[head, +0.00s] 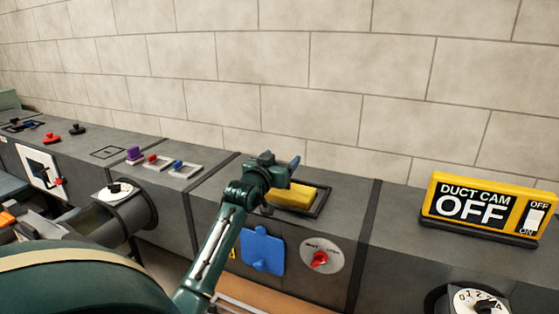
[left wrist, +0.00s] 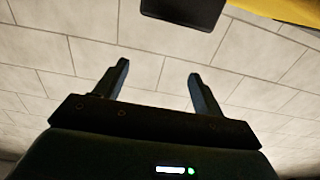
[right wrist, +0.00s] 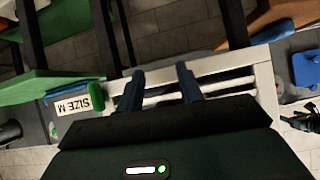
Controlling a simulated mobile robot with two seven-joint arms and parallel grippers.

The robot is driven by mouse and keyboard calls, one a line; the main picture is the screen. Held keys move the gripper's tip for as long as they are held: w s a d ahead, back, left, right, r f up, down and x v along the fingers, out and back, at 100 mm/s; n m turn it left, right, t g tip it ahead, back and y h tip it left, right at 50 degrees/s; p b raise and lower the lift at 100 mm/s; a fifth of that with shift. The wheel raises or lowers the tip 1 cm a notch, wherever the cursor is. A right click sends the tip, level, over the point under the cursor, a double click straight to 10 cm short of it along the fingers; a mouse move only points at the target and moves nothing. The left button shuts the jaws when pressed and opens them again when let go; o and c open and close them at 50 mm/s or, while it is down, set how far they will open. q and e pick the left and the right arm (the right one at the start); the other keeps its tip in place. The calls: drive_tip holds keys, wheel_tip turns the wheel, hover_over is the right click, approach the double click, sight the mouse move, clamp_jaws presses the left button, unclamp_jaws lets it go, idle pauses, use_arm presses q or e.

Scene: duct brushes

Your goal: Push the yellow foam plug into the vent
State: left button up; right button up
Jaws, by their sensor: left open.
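The yellow foam plug (head: 293,196) is a block at the dark rectangular vent frame (head: 321,203) on top of the grey duct. Its upper part shows above the rim; how deep it sits I cannot tell. My left gripper (head: 282,160) is open and empty, above and just behind the plug in the head view, with my wrist hiding the plug's left end. In the left wrist view the two fingers (left wrist: 158,77) are spread apart against the wall. My right gripper (right wrist: 161,78) is open, outside the head view, over a white slatted frame (right wrist: 235,75).
A yellow DUCT CAM OFF sign (head: 485,208) stands on the duct to the right. A blue plate (head: 262,252) and a red knob (head: 320,259) are on the front face. Purple (head: 134,154) and red blocks sit left. A SIZE M label (right wrist: 80,104) shows near my right gripper.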

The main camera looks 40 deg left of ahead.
use_arm(q)
drive_tip(key=shift+o, duration=0.9)
drive_tip(key=b+v, duration=0.1)
drive_tip(key=v, duration=1.2)
drive_tip(key=shift+d, duration=0.1)
